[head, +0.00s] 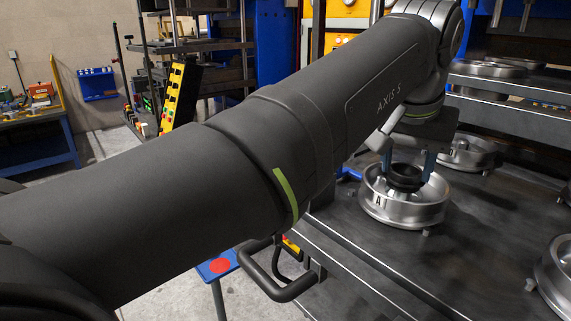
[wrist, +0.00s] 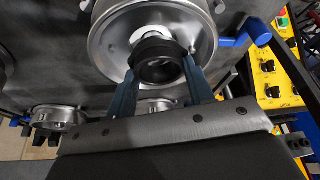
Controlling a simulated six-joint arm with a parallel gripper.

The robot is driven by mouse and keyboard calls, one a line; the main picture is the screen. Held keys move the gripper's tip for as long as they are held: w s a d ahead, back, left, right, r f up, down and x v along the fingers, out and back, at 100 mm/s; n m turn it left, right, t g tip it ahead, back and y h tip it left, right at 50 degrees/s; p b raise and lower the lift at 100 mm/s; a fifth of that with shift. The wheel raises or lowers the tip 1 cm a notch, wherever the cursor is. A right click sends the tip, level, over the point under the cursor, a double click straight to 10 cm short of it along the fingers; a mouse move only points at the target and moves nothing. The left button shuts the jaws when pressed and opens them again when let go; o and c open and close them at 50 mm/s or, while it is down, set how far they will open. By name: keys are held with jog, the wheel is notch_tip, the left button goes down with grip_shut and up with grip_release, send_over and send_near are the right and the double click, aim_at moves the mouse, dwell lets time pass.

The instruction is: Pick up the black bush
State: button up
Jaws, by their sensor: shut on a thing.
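The black bush (head: 404,177) is a short dark ring at the middle of a round silver mould (head: 384,208) marked "A" in the head view. In the wrist view the bush (wrist: 158,60) sits between the two blue fingers of my gripper (wrist: 160,84), in front of the silver mould (wrist: 205,40). My gripper also shows in the head view (head: 407,172), pointing down, with a finger on each side of the bush. The jaws are shut on the bush. Whether the bush is clear of the mould's centre cannot be told.
More silver moulds stand on the dark press table (head: 440,270): one behind (head: 470,153) and one at the right edge (head: 556,268). A black bar handle (head: 283,285) sticks out at the table's front. A blue handle (wrist: 240,38) is beside the mould in the wrist view.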

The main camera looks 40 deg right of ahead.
jog(key=s+a+r, duration=0.4)
jog(key=s+r, duration=0.4)
jog(key=s, duration=0.3)
jog(key=w+d+f+n+t+y, duration=0.2)
jog(key=w+n, duration=0.7)
jog(key=w, duration=1.7)
jog(key=w+a+f+n+t+y, duration=0.15)
jog(key=w+a+f, duration=0.25)
jog(key=w+f, duration=0.4)
jog(key=w+a+f+n+g, duration=0.1)
jog(key=w+a+f+n, duration=0.4)
jog(key=w, duration=0.6)
jog(key=w+a+f, duration=0.6)
jog(key=a+f, duration=0.1)
jog(key=f, duration=0.3)
jog(key=w+a+f, duration=0.7)
jog(key=f, duration=0.3)
jog(key=a+f+m, duration=0.1)
jog(key=a+f, duration=1.9)
jog(key=shift+a+f+t+y, duration=0.2)
jog(key=shift+a+t+y, duration=0.15)
jog(key=shift+a, duration=0.05)
